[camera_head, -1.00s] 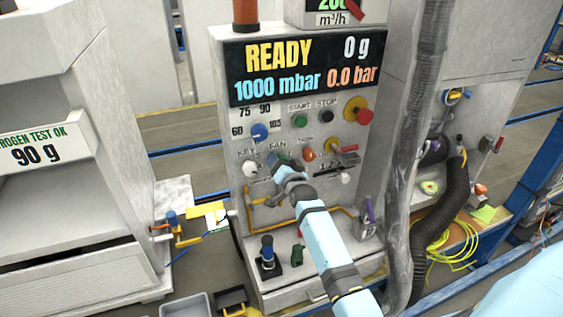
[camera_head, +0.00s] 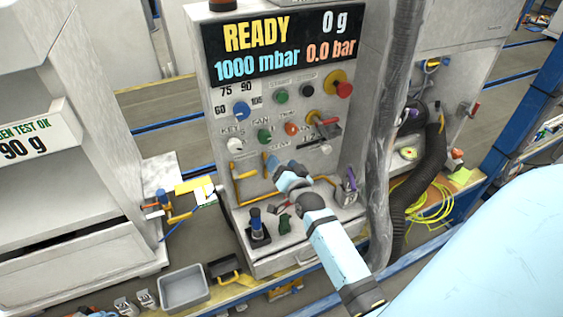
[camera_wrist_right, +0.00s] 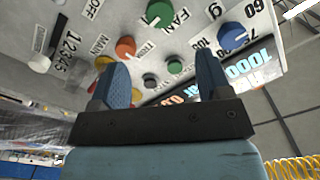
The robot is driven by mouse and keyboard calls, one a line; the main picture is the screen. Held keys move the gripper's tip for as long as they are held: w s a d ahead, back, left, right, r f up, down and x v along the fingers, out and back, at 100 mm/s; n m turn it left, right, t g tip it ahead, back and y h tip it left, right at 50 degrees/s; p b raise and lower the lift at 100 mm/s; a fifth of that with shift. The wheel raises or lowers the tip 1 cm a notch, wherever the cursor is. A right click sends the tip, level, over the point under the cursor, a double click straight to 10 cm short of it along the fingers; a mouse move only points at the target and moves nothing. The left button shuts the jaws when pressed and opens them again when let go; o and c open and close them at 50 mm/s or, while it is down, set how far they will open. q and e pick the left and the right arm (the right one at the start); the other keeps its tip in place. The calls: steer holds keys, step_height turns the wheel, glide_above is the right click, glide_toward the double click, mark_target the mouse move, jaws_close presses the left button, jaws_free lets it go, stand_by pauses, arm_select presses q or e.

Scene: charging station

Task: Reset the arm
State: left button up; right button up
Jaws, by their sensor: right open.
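My right gripper (camera_head: 282,168) is in front of the lower part of the charging station (camera_head: 222,160), below the knob rows. In the right wrist view its two blue fingers (camera_wrist_right: 163,78) are spread apart with nothing between them. The panel's green FAN knob (camera_wrist_right: 160,13), orange knob (camera_wrist_right: 125,47) and blue knob (camera_wrist_right: 232,37) lie beyond the fingers. In the head view the display (camera_head: 285,42) reads READY, 0 g, 1000 mbar and 0.0 bar. My left gripper is not in view.
A thick grey hose (camera_head: 388,150) runs down right of the panel, with a black corrugated hose (camera_head: 424,185) beyond. A grey tray (camera_head: 184,288) sits at the lower left. A white cabinet (camera_head: 70,225) stands left.

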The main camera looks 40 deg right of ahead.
stand_by(0.3)
steer(key=s+a+f+n+g+y, duration=0.3)
steer(key=s+a+f+n, duration=0.3)
steer(key=s+a, duration=0.4)
steer(key=s+a+f+n+g+y, duration=0.3)
steer(key=s+a+f+n, duration=0.3)
steer(key=s, duration=0.8)
steer(key=a+f, duration=0.2)
steer(key=a, duration=0.1)
steer(key=shift+s+a+f+g+y, duration=0.3)
steer(key=shift+s+a+g+y, duration=0.05)
steer(key=shift+a+g+y, duration=0.05)
